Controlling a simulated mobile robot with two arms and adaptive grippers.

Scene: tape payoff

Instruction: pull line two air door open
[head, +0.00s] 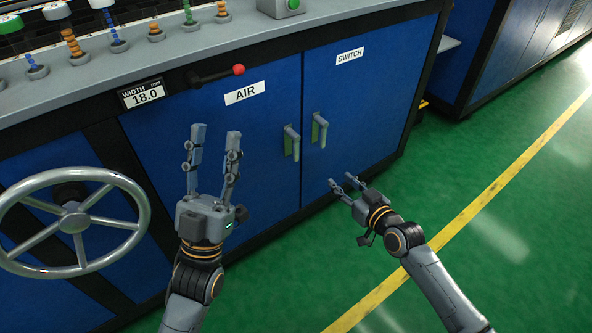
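The blue air door (255,130) is on the front of the machine, under a white label reading AIR (245,92). It looks shut. Its grey handle (291,142) stands at the door's right edge. My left gripper (214,132) is in front of the air door, to the left of the handle and apart from it. Its two fingers are spread and nothing is between them. My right gripper (348,181) is below the handles, in front of the lower part of the switch door (355,110). Its fingers are apart and empty.
The switch door has its own grey handle (319,130) beside the air handle. A large handwheel (72,222) is at left. A red-knobbed lever (238,70) and a width display (147,93) sit above the air door. Green floor (480,200) is free at right.

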